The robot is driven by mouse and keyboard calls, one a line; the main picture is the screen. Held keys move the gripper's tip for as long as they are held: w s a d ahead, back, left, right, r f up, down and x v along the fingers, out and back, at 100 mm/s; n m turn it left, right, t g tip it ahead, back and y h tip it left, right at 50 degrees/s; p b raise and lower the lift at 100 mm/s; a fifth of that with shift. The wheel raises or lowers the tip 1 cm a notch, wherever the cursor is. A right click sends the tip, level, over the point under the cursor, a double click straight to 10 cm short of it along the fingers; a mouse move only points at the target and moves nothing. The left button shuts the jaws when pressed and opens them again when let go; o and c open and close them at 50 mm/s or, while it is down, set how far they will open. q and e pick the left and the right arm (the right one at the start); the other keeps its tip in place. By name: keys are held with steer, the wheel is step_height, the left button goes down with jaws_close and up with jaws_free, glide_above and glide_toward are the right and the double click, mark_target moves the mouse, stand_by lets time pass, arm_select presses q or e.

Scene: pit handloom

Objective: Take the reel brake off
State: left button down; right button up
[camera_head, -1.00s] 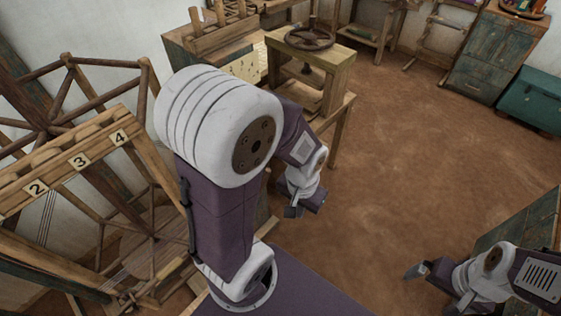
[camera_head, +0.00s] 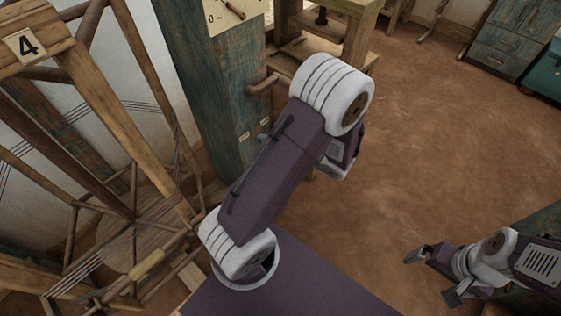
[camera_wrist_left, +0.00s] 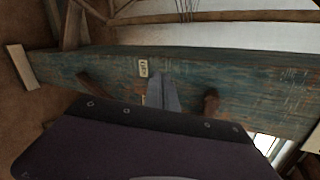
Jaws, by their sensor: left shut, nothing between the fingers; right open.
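A worn blue-green post (camera_head: 190,60) stands left of centre in the head view, with a wooden peg-like lever (camera_head: 262,86) sticking out of its side. Two small pale labels are on the post; their writing is too small to read. I cannot tell for certain which part is the reel brake. My left gripper (camera_wrist_left: 162,92) is shut and empty in front of the post's face in the left wrist view, between two wooden pegs (camera_wrist_left: 95,88) (camera_wrist_left: 210,100) and near a label (camera_wrist_left: 143,68). In the head view my arm mostly hides it. My right gripper (camera_head: 433,275) is open and empty at lower right.
The wooden reel frame (camera_head: 100,130), with slats and threads, fills the left. A wooden stand (camera_head: 355,35) is behind my left arm. A blue-green cabinet (camera_head: 515,40) stands at the back right. The brown floor (camera_head: 450,150) is clear in the middle.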

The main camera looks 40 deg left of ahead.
arm_select(q)
steer(key=w+d+f+m+t+b, duration=0.2)
steer(key=w+f+m+t+b, duration=0.1)
steer(key=f, duration=0.7)
steer(key=w+d+f+m+t+b, duration=0.3)
steer(key=w+f+t+b, duration=0.2)
steer(key=w+f+b, duration=0.3)
step_height(320, 180, down, 2)
steer(key=shift+w+f+t+b, duration=0.1)
steer(key=shift+w+t+b, duration=0.2)
steer(key=shift+b, duration=0.5)
arm_select(e)
step_height(320, 180, down, 16)
arm_select(q)
steer(key=shift+d, duration=0.1)
steer(key=w+a+b, duration=0.1)
steer(key=a+b, duration=0.1)
steer(key=a, duration=0.7)
steer(key=shift+w+a, duration=0.2)
steer(key=shift+w, duration=0.05)
arm_select(e)
step_height(320, 180, down, 2)
steer(key=shift+f, duration=0.25)
arm_select(q)
steer(key=shift+f, duration=0.1)
